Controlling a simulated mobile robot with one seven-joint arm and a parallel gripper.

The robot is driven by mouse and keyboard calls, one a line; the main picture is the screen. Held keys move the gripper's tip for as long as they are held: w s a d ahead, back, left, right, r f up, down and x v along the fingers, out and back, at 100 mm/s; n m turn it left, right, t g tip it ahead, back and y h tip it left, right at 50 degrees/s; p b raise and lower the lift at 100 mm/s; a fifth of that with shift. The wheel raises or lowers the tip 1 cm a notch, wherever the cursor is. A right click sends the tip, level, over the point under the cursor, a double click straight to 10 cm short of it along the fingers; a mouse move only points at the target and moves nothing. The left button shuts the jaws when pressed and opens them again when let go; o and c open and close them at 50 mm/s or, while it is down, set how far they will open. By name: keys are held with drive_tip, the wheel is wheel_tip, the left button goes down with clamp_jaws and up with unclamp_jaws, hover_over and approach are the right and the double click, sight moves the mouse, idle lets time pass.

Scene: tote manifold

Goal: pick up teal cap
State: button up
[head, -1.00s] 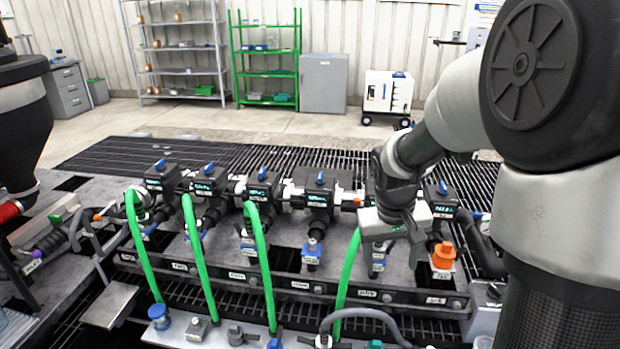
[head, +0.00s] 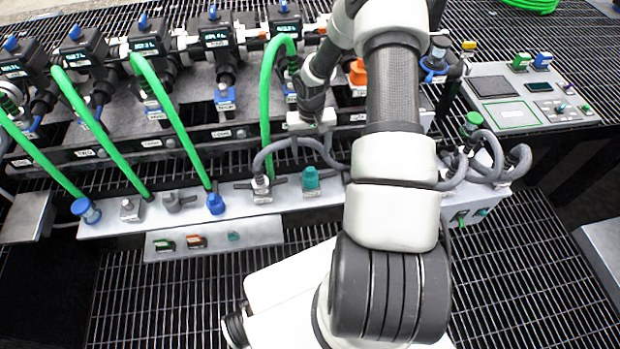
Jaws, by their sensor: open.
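A teal cap (head: 311,179) stands upright on the light grey front rail (head: 262,207), just left of my arm. A grey hose curves close behind it.
Green hoses (head: 174,122) rise from the rail to the valves on the left. Grey hoses (head: 480,160) loop on the right. An orange cap (head: 357,73) stands behind my arm. A control panel (head: 520,98) is at the right.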

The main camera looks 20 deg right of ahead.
sight(310, 169)
wheel_tip(310, 169, down, 4)
drive_tip(key=shift+f+b, duration=0.15)
drive_tip(key=shift+b, duration=0.15)
drive_tip(key=f, duration=0.2)
drive_tip(key=f+b, duration=0.1)
drive_tip(key=f, duration=0.2)
drive_tip(key=shift+s+a, duration=0.15)
drive_tip(key=shift+a, duration=0.05)
drive_tip(key=c, duration=1.2)
drive_tip(key=shift+r+p, duration=0.95)
drive_tip(key=shift+r, duration=4.05)
drive_tip(key=shift+c, duration=0.2)
